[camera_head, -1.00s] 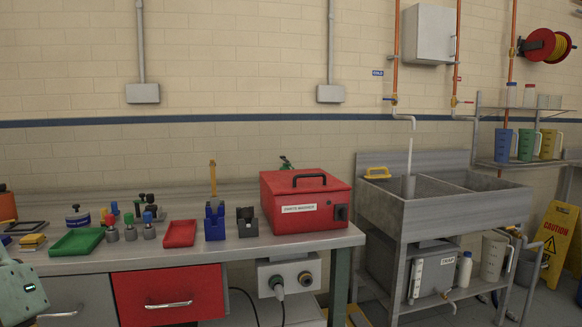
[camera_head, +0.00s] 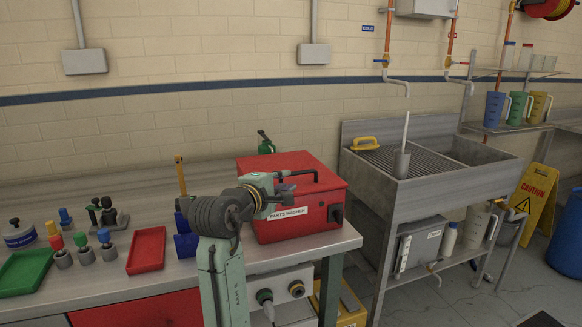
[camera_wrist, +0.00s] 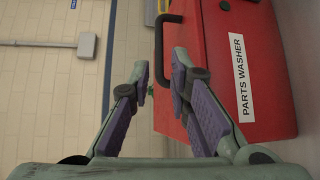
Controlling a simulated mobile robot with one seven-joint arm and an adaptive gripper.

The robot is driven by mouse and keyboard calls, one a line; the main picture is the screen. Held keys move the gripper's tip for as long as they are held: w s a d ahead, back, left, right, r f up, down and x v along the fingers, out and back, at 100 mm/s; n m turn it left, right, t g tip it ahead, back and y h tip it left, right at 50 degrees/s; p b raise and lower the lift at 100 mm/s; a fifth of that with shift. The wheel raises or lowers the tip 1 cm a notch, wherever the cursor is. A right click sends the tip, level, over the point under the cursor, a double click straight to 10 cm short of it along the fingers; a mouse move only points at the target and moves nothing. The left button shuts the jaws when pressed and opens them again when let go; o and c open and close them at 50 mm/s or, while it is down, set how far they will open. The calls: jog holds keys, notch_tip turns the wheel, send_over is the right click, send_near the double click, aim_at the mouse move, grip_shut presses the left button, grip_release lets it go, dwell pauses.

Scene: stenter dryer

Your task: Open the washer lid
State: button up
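The parts washer (camera_head: 300,224) is a red box with a white label, standing at the right end of the bench in the head view. Its lid (camera_head: 268,163) is shut, with a black handle (camera_head: 313,172) on top. My gripper (camera_head: 290,187) is in front of the washer near the lid's height. In the wrist view the washer (camera_wrist: 262,50) appears turned on its side. There, my gripper (camera_wrist: 159,70) has its fingers apart with nothing between them. The handle (camera_wrist: 159,45) lies beyond the fingertips; I cannot tell how far.
A red tray (camera_head: 146,250), a blue holder (camera_head: 186,245) and several small bottles stand on the bench left of my arm. A steel sink (camera_head: 440,185) stands to the right. A green can (camera_head: 265,143) is behind the washer.

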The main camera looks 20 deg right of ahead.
aim_at(297, 174)
jog(key=p+x, duration=0.2)
jog(key=x, duration=0.7)
jog(key=shift+a+r, duration=0.1)
jog(key=shift+c, duration=0.3)
grip_shut()
